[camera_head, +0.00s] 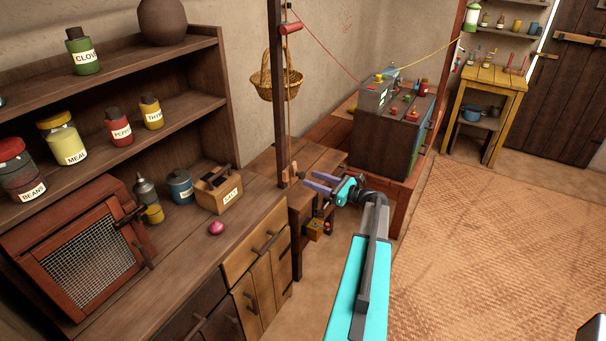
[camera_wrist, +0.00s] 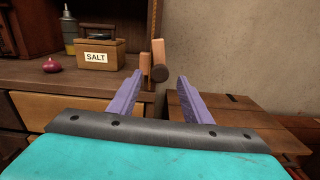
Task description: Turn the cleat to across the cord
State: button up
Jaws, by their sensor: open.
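The cleat is a small wooden piece low on the dark post (camera_head: 279,100); in the head view it (camera_head: 292,172) sits left of my gripper (camera_head: 317,181). In the wrist view the cleat (camera_wrist: 158,54) shows between and beyond my fingertips, with a dark round end facing me; how it lies relative to the cord I cannot tell. The thin cord (camera_head: 289,120) runs down the post to the cleat. My gripper (camera_wrist: 160,76) has its purple fingers apart, with nothing between them, short of the cleat.
A basket (camera_head: 277,84) hangs beside the post under a red roller (camera_head: 291,28). A salt box (camera_head: 220,190) and a red onion (camera_head: 216,228) stand on the cabinet top to the left. A low wooden table (camera_wrist: 225,120) is at right in the wrist view. The matted floor (camera_head: 480,240) is clear.

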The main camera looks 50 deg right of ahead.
aim_at(304, 176)
jog(key=shift+p+x, duration=0.75)
jog(key=shift+x, duration=1.8)
jog(key=c, duration=1.1)
